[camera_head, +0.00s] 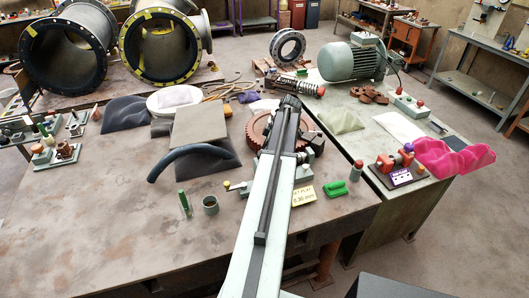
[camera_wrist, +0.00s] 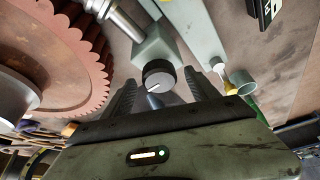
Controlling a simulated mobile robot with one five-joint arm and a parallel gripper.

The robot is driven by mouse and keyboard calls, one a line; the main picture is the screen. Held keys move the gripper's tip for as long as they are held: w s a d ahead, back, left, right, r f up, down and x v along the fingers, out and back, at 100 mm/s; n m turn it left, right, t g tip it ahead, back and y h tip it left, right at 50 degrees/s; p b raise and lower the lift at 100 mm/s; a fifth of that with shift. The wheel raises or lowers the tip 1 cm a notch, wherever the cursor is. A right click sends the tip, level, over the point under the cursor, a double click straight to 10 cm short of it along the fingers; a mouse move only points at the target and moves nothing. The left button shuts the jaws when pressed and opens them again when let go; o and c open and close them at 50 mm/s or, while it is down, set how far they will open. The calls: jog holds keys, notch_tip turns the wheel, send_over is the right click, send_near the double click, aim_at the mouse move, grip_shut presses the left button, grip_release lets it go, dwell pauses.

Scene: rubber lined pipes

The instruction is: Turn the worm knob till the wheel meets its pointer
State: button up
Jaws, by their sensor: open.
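The rust-red toothed wheel (camera_wrist: 62,45) fills the left of the wrist view. In the head view it shows partly behind my arm (camera_head: 259,128). The worm knob (camera_wrist: 159,72) is dark and round, with a white line on its face. It sits at the end of a grey-green block (camera_wrist: 153,45), with a metal shaft (camera_wrist: 120,18) beyond. My gripper (camera_wrist: 160,76) is open, its dark ridged fingers on either side of the knob in the picture. I cannot tell whether they touch it. In the head view my arm hides the knob. I cannot make out the pointer clearly.
A yellow card (camera_head: 303,194) reads "SET PLAY 0.30 mm". A green clip-like object (camera_head: 335,189), a small cup (camera_head: 210,205) and a green-capped vial (camera_head: 184,203) stand nearby. A dark curved hose (camera_head: 190,152) lies left. The bench's front left is clear.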

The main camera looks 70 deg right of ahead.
jog(key=p+v, duration=0.6)
jog(key=v, duration=0.1)
jog(key=shift+r, duration=0.15)
jog(key=shift+s, duration=0.15)
